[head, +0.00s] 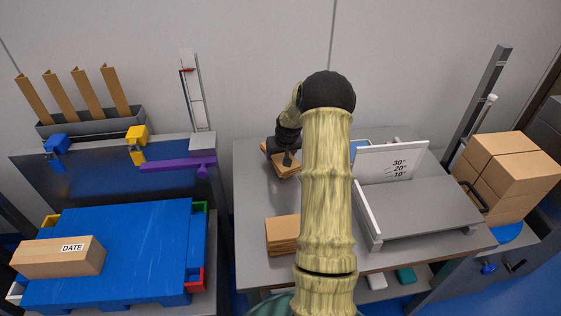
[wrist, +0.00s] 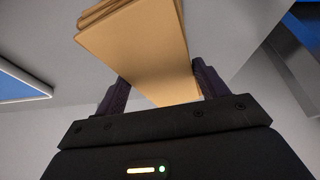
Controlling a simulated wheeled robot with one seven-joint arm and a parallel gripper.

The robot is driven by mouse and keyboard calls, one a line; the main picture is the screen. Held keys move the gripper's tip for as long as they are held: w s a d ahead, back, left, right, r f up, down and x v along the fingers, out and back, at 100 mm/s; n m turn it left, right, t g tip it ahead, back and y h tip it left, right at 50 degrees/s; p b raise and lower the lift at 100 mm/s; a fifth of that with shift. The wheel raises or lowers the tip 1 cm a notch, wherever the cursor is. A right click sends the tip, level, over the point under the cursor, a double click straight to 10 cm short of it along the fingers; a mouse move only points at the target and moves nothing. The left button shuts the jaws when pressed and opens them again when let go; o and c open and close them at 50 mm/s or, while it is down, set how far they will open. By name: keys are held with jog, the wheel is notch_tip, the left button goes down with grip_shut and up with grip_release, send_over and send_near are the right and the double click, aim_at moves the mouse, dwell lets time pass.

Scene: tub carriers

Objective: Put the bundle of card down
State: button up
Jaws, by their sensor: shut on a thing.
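My gripper (wrist: 158,88) is shut on a bundle of card (wrist: 135,45), a stack of flat brown sheets that fills the space between its two dark fingers in the wrist view. In the head view the held bundle (head: 284,164) shows at the back left of the grey table (head: 250,210), partly hidden by my gripper and arm. I cannot tell whether it touches the table top. Another stack of brown card (head: 283,234) lies on the table nearer the front, left of my arm.
A grey stand with an angle-marked white plate (head: 390,163) fills the table's right side. Brown boxes (head: 505,165) stand far right. A blue pallet (head: 120,255) with a carton marked DATE (head: 58,257) is at left. Bare table lies around the front card stack.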

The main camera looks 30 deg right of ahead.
aim_at(281, 157)
notch_tip(281, 157, down, 3)
jog(key=shift+w+d+f, duration=0.1)
jog(key=shift+f, duration=0.1)
jog(key=shift+w+a, duration=0.15)
jog(key=shift+a, duration=0.25)
jog(key=shift+s+d, duration=0.2)
jog(key=o, duration=1.2)
jog(key=shift+s+d, duration=0.25)
jog(key=shift+d, duration=0.15)
jog(key=shift+a, duration=0.15)
jog(key=shift+w, duration=0.1)
